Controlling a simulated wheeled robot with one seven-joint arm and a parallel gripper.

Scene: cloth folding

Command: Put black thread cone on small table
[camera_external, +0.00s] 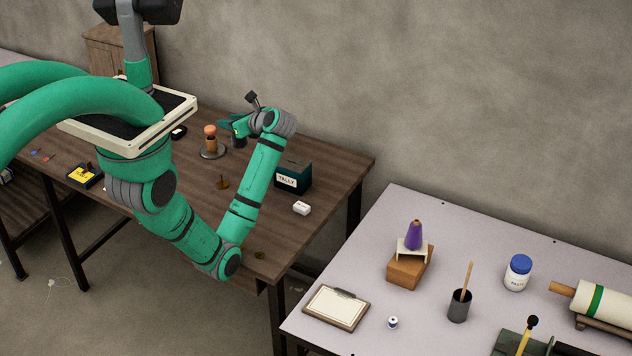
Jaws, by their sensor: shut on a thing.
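My gripper (233,127) is over the brown wooden table, pointing left and seen from the side. It is shut on a small dark object (239,141), which looks like the black thread cone. The arm partly hides it, and I cannot tell whether it touches the tabletop. A grey-topped table (365,270) stands at the right, apart from the wooden one. I cannot tell which surface is the small table.
On the wooden table (325,163) are a dark TALLY box (293,176), an orange-topped spool stand (211,141) and a white block (302,208). The grey table holds a clipboard (336,307), a dark cup (459,306), a blue-lidded jar (518,273) and a large roll (603,301).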

